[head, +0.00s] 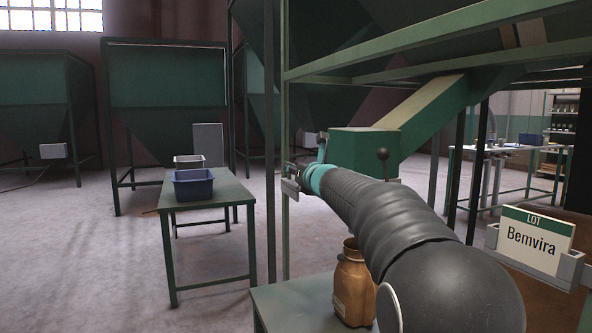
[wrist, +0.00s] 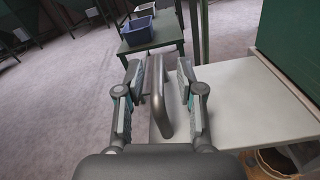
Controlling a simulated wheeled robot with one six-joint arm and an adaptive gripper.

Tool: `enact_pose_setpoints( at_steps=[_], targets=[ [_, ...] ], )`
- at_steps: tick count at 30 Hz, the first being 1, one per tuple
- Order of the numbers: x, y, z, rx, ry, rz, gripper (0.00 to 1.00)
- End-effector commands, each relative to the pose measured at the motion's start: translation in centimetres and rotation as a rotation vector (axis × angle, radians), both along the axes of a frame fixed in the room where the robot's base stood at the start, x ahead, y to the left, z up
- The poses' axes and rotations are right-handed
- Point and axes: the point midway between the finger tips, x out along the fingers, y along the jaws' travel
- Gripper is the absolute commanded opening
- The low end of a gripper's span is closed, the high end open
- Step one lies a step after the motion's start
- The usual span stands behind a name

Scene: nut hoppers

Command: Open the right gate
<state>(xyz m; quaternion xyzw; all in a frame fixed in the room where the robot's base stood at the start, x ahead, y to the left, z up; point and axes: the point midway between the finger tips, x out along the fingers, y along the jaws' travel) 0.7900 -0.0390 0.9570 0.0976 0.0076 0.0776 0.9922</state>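My gripper (wrist: 162,72) has its two fingers apart in the wrist view. A grey metal handle (wrist: 157,98), a bent bar, stands between them, nearer the left finger. I see a gap to the right finger; whether the left one touches is unclear. In the head view my arm reaches to the left end of the near hopper's green outlet box (head: 362,150), and the arm mostly hides my gripper there. A lever with a dark ball knob (head: 383,155) shows in front of the box. The gate plate itself is not clearly visible, so I cannot tell how far it is open.
A brown jar (head: 354,285) stands on a bench under my arm. A green table (head: 213,191) with a blue bin (head: 194,184) and a lighter bin stands to the left. A "Bemvira" lot card (head: 533,240) is at right. Floor between the tables is clear.

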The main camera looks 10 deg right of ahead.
Motion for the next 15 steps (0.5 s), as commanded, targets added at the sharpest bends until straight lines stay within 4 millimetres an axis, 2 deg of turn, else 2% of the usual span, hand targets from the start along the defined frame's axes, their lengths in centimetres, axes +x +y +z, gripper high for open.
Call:
enact_pose_setpoints(
  at_steps=[8,15],
  targets=[
    [-0.8,0.0,0.1,0.001,0.0,0.002,0.37],
    [-4.5,-0.7,0.1,0.001,-0.001,-0.001,0.37]
  ],
)
